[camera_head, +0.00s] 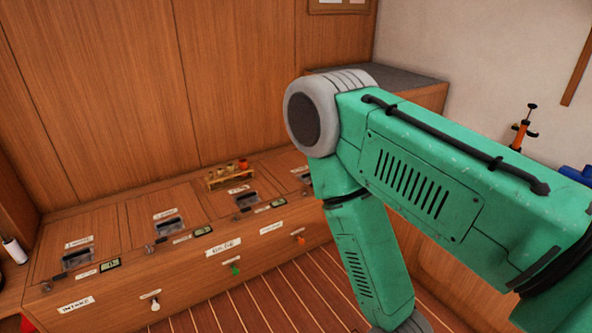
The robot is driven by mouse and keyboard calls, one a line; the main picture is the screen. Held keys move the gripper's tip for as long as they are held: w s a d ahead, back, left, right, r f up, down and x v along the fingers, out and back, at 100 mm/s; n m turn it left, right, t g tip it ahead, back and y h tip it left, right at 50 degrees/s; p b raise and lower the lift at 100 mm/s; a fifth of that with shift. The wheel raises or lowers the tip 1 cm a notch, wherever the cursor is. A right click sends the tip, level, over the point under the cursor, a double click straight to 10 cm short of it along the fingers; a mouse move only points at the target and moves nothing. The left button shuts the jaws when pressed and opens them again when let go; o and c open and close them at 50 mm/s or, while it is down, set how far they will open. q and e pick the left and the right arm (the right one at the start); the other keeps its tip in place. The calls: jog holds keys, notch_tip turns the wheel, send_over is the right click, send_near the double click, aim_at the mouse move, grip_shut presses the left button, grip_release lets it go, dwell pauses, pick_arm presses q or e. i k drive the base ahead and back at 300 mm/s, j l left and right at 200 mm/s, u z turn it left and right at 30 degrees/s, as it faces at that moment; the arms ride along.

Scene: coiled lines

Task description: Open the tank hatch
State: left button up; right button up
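A long wooden bench (190,262) runs along the back wall, with several flat hatch lids in its top. Each visible lid has a dark handle or latch: one at the far left (78,257), one to its right (170,227), one further right (247,202), and one partly behind my arm. The lids look shut and flush. The left front label (76,304) seems to read "INTAKE"; I cannot tell which lid is the tank hatch. My green right arm covers the right side and hides part of the bench. Neither gripper is in view.
A small wooden rack (228,178) with several little jars stands at the back of the bench. A white tap (154,304), a green tap (235,269) and an orange tap (301,240) are on the front. An orange tool (521,132) stands at the right. The striped floor before the bench is clear.

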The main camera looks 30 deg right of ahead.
aim_at(290, 169)
jog(key=i+l, duration=0.25)
jog(key=i+l+u, duration=0.1)
jog(key=l, duration=0.4)
jog(key=i+l, duration=0.3)
jog(key=i+l+u, duration=0.15)
jog(key=l, duration=0.3)
jog(key=i+l, duration=0.3)
jog(key=l, duration=0.15)
jog(key=i+l+u, duration=0.1)
jog(key=l, duration=0.3)
jog(key=i+l, duration=0.25)
jog(key=l, duration=0.15)
jog(key=i+l+u, duration=0.1)
jog(key=l, duration=0.35)
jog(key=i, duration=0.1)
